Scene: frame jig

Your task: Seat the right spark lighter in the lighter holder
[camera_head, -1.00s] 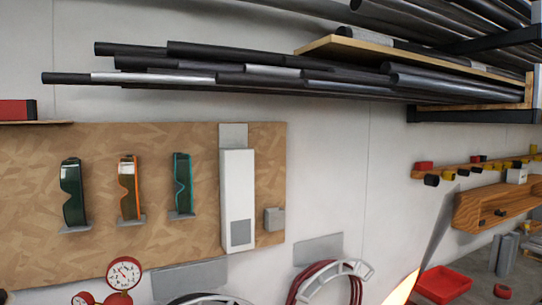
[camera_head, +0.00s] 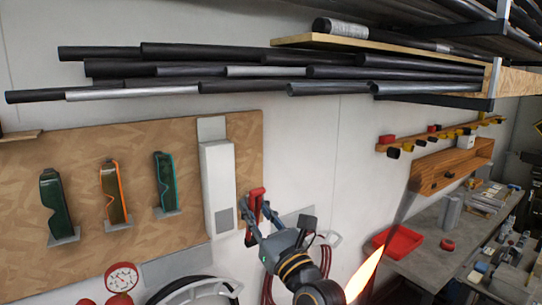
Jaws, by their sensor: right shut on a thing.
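A red piece, which looks like the spark lighter (camera_head: 257,196), stands at the right edge of the wood-chip board. My right gripper (camera_head: 257,214) is shut on it, its fingers reaching up from the lower right. The small grey block on the board that looks like the lighter holder is hidden, or nearly so, behind the gripper and the red piece. I cannot tell whether the lighter is inside the holder or only in front of it. My left gripper is not in view.
A tall white box (camera_head: 217,185) hangs just left of the gripper. Dark pipes (camera_head: 220,70) lie on the rack above. A red tray (camera_head: 398,243) and a bright orange glow (camera_head: 364,274) are to the right.

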